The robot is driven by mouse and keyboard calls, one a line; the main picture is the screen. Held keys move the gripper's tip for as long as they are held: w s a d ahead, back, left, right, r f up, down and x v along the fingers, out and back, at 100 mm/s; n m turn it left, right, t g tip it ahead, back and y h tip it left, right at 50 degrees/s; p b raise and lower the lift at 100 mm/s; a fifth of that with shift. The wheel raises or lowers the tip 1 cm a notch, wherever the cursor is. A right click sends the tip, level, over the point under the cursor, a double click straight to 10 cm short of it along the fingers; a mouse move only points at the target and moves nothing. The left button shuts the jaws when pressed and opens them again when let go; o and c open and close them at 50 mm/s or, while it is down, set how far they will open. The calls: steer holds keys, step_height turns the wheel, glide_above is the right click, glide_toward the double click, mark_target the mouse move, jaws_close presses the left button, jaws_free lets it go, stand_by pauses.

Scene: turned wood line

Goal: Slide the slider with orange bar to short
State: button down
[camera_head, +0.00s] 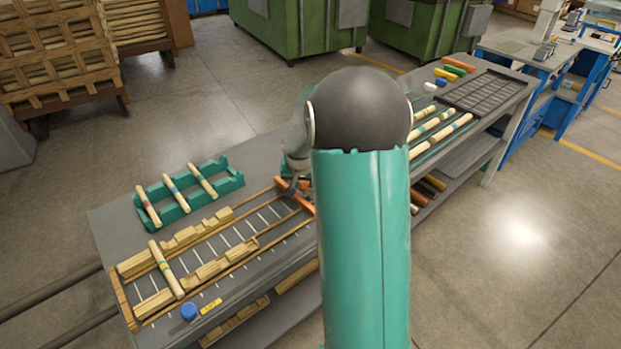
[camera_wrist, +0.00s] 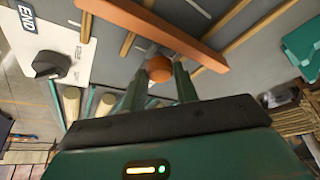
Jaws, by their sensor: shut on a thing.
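The slider's orange bar (camera_head: 297,197) lies across the right end of a long wooden-railed frame on the bench, partly hidden by my arm in the head view. In the wrist view the orange bar (camera_wrist: 150,30) runs diagonally across two wooden rails. A round orange knob (camera_wrist: 159,67) stands beside it. My gripper (camera_wrist: 158,80) has its two green fingers closed on the sides of this knob. In the head view my gripper (camera_head: 291,183) is small and partly hidden at the bar. I cannot read any "short" mark.
A banded wooden rod (camera_head: 165,268) lies across stepped wooden blocks (camera_head: 212,268) at the frame's left. A green rack (camera_head: 190,190) holds three rods behind. A blue knob (camera_head: 189,311) and yellow label (camera_head: 211,306) sit in front. A black knob (camera_wrist: 50,64) is near an "END" sign (camera_wrist: 27,15).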

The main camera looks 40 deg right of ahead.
steer(key=shift+a, duration=0.35)
steer(key=c, duration=1.3)
jaws_free()
steer(key=shift+a, duration=0.1)
steer(key=shift+c, duration=0.2)
steer(key=v, duration=1.3)
steer(key=shift+r, duration=0.45)
